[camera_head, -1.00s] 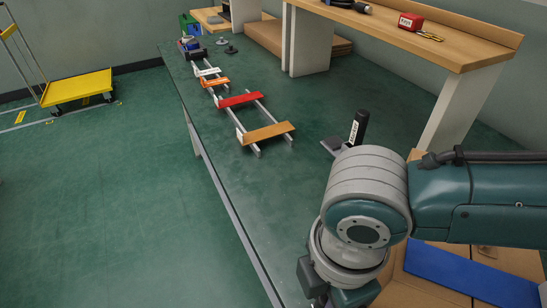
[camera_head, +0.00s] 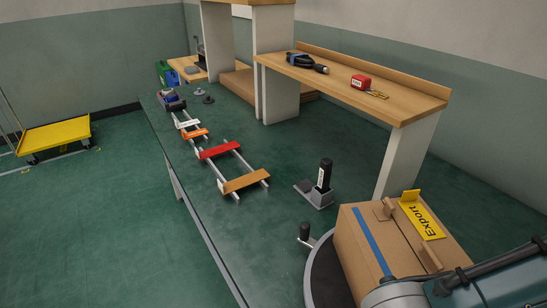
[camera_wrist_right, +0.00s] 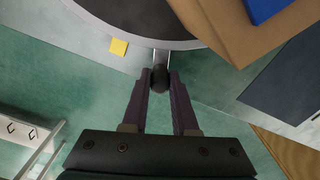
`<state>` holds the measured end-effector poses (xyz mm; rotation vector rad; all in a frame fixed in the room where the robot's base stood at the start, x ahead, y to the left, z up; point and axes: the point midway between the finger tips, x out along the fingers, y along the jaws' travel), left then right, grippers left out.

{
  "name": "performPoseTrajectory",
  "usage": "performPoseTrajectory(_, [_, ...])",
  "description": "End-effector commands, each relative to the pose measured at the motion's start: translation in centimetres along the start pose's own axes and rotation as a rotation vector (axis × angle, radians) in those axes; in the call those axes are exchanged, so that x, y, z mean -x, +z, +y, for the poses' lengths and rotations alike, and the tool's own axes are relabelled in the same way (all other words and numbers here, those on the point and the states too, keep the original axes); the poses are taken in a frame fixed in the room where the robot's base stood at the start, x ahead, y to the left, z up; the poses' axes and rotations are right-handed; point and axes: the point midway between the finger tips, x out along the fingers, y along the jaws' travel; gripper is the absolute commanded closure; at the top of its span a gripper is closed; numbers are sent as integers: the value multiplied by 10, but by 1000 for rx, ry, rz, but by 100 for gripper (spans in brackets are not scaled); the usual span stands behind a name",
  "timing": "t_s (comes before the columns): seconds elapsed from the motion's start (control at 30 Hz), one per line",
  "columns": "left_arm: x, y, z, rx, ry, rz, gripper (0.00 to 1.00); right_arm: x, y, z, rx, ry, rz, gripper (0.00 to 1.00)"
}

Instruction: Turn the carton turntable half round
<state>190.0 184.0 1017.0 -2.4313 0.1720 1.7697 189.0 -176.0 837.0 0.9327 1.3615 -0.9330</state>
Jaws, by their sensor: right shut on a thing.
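The carton (camera_head: 352,250) is brown with a blue stripe and wooden strips on top. It sits on the dark round turntable (camera_head: 322,275), partly hidden by my right arm at the lower right. A black-topped peg (camera_head: 305,231) stands at the turntable's far left edge. In the right wrist view, the turntable (camera_wrist_right: 140,12) and carton (camera_wrist_right: 225,28) show at the top. My right gripper (camera_wrist_right: 160,76) is shut on a dark knob (camera_wrist_right: 160,80) on a short metal stem at the turntable's rim. My right gripper is outside the head view. My left gripper is not seen.
A black upright handle on a grey base (camera_head: 318,192) is just beyond the carton. Frames with coloured boards (camera_head: 245,181) line the green bench. A wooden shelf (camera_head: 400,98) runs behind. A yellow square (camera_wrist_right: 118,47) lies near the turntable.

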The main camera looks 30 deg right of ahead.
Motion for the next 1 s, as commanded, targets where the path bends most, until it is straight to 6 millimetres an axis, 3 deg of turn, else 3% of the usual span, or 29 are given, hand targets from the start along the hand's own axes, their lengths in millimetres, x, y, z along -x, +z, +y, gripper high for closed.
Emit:
performPoseTrajectory(0.6, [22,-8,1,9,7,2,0,1,10,-61,282,-2,1,100])
performPoseTrajectory(1.0, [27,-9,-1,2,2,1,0,0,18,-82,397,-1,1,100])
